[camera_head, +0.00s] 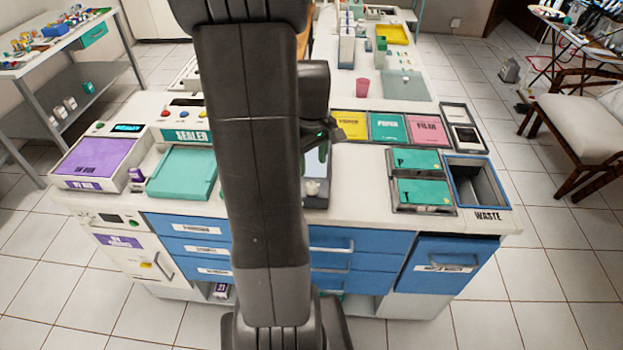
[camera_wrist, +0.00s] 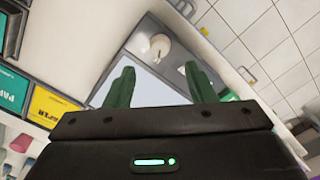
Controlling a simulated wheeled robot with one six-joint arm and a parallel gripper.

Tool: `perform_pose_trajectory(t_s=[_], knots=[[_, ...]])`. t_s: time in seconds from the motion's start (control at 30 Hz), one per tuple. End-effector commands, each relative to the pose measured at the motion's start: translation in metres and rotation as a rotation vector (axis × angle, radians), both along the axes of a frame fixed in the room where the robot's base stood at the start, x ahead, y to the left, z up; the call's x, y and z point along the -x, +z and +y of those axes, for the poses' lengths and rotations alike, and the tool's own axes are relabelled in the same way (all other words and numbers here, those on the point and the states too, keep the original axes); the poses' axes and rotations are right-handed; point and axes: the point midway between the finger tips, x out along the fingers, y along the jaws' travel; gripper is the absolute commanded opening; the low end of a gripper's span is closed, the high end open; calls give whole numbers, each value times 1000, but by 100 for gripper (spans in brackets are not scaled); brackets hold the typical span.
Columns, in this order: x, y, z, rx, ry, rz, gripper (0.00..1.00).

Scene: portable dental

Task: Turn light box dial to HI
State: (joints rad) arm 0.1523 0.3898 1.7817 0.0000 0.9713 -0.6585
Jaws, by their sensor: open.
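The light box (camera_wrist: 150,78) lies on the counter, with a pale lit panel and a grey front strip. A small white round dial (camera_wrist: 160,45) sits on that strip. Its setting marks are too small to read. In the head view the dial (camera_head: 312,187) shows near the counter's front edge, and the light box (camera_head: 316,165) is partly hidden behind my arm. My gripper (camera_wrist: 160,72) is open, its two green fingers apart over the panel with nothing between them. The dial appears beyond the fingertips in the wrist view, and no contact shows.
The teal sealer (camera_head: 182,172) stands left of my arm. Yellow, green and pink bins (camera_head: 388,127), teal-lidded boxes (camera_head: 420,192) and an open waste bin (camera_head: 478,182) stand to the right. The counter (camera_head: 358,185) right of the light box is bare.

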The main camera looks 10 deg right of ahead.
Motion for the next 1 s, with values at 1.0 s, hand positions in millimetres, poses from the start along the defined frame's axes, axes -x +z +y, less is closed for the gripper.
perform_pose_trajectory(t_s=[1.0], knots=[[0, -76, 0, 0, -1, -1, 19]])
